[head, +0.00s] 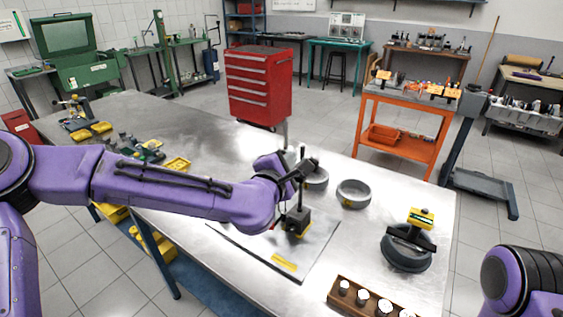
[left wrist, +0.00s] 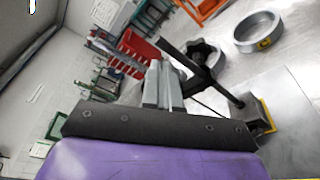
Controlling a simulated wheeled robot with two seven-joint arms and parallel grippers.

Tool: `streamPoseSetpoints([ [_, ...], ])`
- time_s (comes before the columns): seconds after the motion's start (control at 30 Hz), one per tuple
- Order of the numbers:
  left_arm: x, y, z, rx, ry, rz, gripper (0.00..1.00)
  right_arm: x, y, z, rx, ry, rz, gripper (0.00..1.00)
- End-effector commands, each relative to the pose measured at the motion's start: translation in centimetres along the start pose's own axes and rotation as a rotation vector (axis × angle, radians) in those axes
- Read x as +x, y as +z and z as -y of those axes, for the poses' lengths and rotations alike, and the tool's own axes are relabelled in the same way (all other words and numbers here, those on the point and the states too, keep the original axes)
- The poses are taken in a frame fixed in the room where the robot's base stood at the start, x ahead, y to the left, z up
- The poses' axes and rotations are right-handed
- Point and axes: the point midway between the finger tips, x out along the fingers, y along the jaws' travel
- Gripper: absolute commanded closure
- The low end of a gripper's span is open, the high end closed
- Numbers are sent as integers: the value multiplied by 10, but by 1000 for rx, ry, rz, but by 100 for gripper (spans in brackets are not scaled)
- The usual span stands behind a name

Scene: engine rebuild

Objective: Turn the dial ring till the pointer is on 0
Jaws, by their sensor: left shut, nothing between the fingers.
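A dark indicator stand with a boxy base (head: 296,222) and an upright post stands on a flat grey plate (head: 325,232). I cannot make out the dial ring, its pointer or its numbers in either view. My left gripper (head: 308,167) is at the upper part of the stand, partly overlapping it. In the left wrist view the grey fingers (left wrist: 164,80) are shut with nothing between them. The stand's dark bars (left wrist: 210,82) pass close beside the fingers on the right; contact cannot be told. My right gripper is out of view.
A grey ring (head: 353,194) lies right of the stand, and another round metal part (head: 315,179) is just behind it. A dark round part with a yellow-topped tool (head: 408,250) is farther right. A wooden block with several white-topped pieces (head: 365,300) is at the front edge.

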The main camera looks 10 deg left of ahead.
Motion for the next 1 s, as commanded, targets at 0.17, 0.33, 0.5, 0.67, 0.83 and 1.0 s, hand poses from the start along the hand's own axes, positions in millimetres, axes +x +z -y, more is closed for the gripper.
streamPoseSetpoints([
  [0.17, 1, -3, 1, 0, 0, -1, 100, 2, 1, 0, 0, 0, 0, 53],
  [0.33, 1, -5, 2, 0, 0, -1, 100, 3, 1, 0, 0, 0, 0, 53],
  [0.5, 2, -6, 2, 0, 0, -1, 100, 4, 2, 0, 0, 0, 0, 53],
  [0.67, 2, -6, 2, 0, 0, -1, 100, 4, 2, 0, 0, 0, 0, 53],
  [0.83, 2, -6, 2, 0, 0, -1, 100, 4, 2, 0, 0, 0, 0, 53],
  [1.0, 2, -6, 4, 0, 0, -1, 100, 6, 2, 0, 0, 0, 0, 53],
])
